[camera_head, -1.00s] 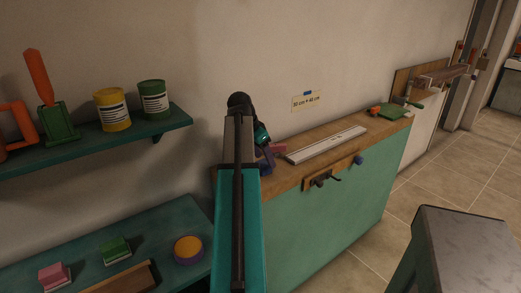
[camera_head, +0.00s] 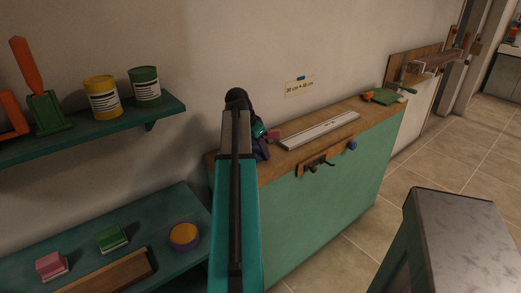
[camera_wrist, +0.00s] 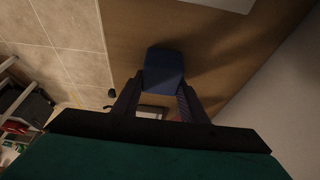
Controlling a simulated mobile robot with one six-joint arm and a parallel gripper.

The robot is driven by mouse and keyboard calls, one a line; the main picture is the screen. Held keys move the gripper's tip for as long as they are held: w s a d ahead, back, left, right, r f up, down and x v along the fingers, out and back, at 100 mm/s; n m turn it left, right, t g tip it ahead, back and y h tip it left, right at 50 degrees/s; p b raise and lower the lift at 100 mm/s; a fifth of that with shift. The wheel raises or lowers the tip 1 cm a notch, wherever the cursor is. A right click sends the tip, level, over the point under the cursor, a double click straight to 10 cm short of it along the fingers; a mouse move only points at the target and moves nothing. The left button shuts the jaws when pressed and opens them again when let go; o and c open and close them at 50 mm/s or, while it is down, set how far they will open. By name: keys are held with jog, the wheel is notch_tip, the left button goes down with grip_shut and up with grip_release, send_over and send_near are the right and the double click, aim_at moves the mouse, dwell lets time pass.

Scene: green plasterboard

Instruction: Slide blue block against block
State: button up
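My gripper (camera_wrist: 162,84) is low over the wooden bench top (camera_head: 268,165). In the wrist view its two dark fingers lie along opposite sides of a blue block (camera_wrist: 164,66) and appear to touch it, with the block between the tips. In the head view my arm and wrist hide most of the gripper and the blue block. A small pink-red block (camera_head: 273,135) lies just right of my wrist on the bench, close to the gripper. I cannot tell whether the two blocks touch.
A long pale board (camera_head: 320,131) lies on the bench right of the pink-red block. A green tool (camera_head: 382,97) lies farther along. Left shelves hold a yellow can (camera_head: 103,98), a green can (camera_head: 145,85) and several blocks. A grey-topped stand (camera_head: 455,225) is at front right.

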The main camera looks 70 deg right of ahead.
jog(key=shift+c, duration=0.6)
jog(key=shift+w+a+p, duration=0.25)
jog(key=shift+w+a, duration=0.4)
jog(key=shift+a, duration=0.3)
jog(key=shift+w+a+p, duration=0.25)
jog(key=shift+w+a, duration=0.35)
jog(key=shift+a, duration=0.4)
jog(key=shift+w+a+p, duration=0.25)
jog(key=shift+w+a, duration=0.4)
jog(key=shift+a, duration=0.3)
dwell(0.4)
dwell(0.9)
jog(key=o, duration=1.1)
jog(key=shift+o, duration=0.2)
jog(key=shift+r, duration=0.1)
jog(key=shift+b+v, duration=0.4)
jog(key=shift+v, duration=5.5)
jog(key=shift+a, duration=0.1)
